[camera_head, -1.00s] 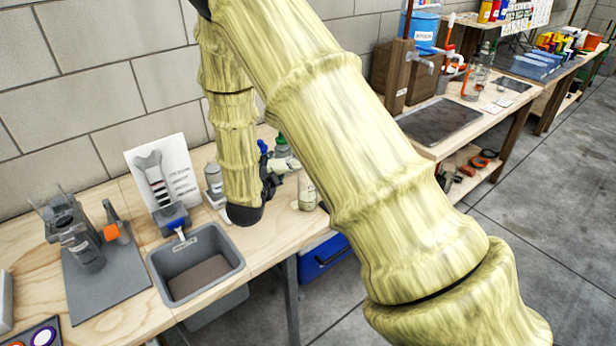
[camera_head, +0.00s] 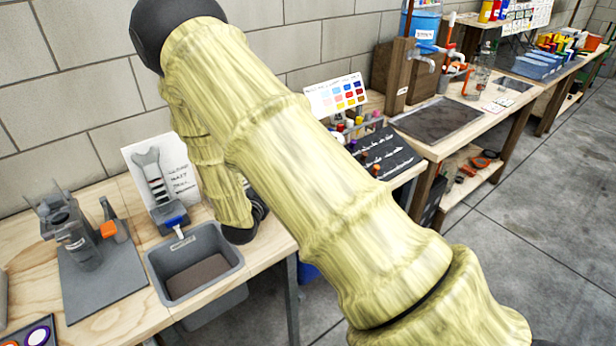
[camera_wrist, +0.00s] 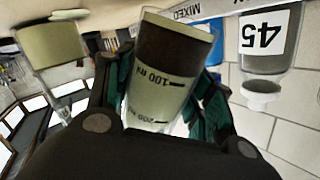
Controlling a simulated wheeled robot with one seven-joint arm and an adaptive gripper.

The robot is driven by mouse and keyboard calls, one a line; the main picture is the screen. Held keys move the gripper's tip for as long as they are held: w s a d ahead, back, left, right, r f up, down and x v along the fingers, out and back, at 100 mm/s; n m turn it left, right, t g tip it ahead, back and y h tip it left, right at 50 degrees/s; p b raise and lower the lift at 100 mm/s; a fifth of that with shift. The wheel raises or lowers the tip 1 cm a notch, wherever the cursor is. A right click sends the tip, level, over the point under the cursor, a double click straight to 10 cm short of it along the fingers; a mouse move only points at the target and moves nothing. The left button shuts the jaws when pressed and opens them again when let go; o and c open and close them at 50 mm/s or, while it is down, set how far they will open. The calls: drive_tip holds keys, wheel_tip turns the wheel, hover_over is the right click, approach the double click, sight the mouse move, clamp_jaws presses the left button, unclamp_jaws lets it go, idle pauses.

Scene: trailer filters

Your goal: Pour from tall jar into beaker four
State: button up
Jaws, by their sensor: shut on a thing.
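My gripper (camera_wrist: 160,90) is shut on a clear graduated jar (camera_wrist: 155,75), seen between its teal finger pads in the wrist view. A vessel with pale greenish contents (camera_wrist: 50,48) is at the left of the wrist view. I cannot tell which one is beaker four. In the head view my arm hides the gripper and jar.
A grey basin (camera_head: 195,268) hangs at the bench front, with a grey stand (camera_head: 85,250) to its left. A wrench sign (camera_head: 160,175) stands behind. A colour chart (camera_head: 337,95) and dark rack are right of my arm. A container labelled 45 (camera_wrist: 268,45) shows at the wrist view's right.

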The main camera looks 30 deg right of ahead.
drive_tip(key=shift+w+a+r+n+p, duration=0.1)
drive_tip(key=shift+w+r+n+p, duration=0.1)
drive_tip(key=shift+r+n+p, duration=0.55)
drive_tip(key=shift+r+h, duration=0.15)
drive_tip(key=shift+h, duration=0.15)
drive_tip(key=shift+a+n, duration=0.2)
drive_tip(key=shift+n, duration=0.45)
drive_tip(key=shift+w+n, duration=0.15)
drive_tip(key=shift+n, duration=0.15)
drive_tip(key=shift+r+n+h+p, duration=0.3)
drive_tip(key=shift+r+n+h, duration=0.15)
drive_tip(key=shift+n, duration=0.35)
drive_tip(key=shift+r+p, duration=1.3)
drive_tip(key=shift+r, duration=1.15)
